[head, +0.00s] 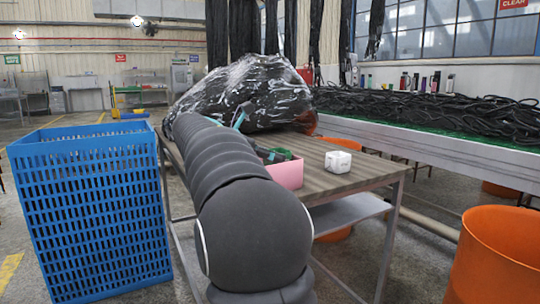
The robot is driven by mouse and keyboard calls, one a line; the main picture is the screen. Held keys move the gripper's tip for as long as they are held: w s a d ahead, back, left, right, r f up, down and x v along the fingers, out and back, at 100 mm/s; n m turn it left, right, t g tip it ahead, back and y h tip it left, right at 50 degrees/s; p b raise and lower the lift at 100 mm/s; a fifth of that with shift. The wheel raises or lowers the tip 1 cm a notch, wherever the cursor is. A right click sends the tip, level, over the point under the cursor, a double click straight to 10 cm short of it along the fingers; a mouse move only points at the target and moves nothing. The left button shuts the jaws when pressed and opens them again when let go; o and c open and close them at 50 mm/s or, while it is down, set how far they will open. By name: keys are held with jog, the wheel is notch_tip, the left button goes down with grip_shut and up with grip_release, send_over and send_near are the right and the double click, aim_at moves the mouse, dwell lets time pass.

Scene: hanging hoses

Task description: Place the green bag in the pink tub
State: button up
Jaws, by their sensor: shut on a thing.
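The pink tub (288,174) stands on the wooden table, just right of my arm, which hides its left part. The green bag (282,154) shows as a small dark-green patch at the top of the tub, at or just inside its rim. My arm reaches from the bottom middle over the table and covers much of this spot. Only a small dark part of my gripper (262,152) shows beside the green bag. It is shut on the bag; the fingertips are mostly hidden. How deep the bag sits in the tub cannot be told.
A white cube (338,161) sits right of the tub on the table (345,183). A large plastic-wrapped black bundle (250,90) fills the table's back. A blue crate (95,210) stands left, an orange bin (495,255) right. Black hoses (430,106) lie on a bench behind.

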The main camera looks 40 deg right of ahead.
jog(key=shift+f, duration=0.45)
jog(key=o, duration=1)
jog(key=shift+r, duration=0.35)
jog(key=p+v, duration=0.1)
jog(key=v, duration=0.3)
jog(key=p+v, duration=0.1)
jog(key=v, duration=0.3)
jog(key=p+v, duration=0.1)
jog(key=v, duration=0.3)
jog(key=shift+r, duration=0.3)
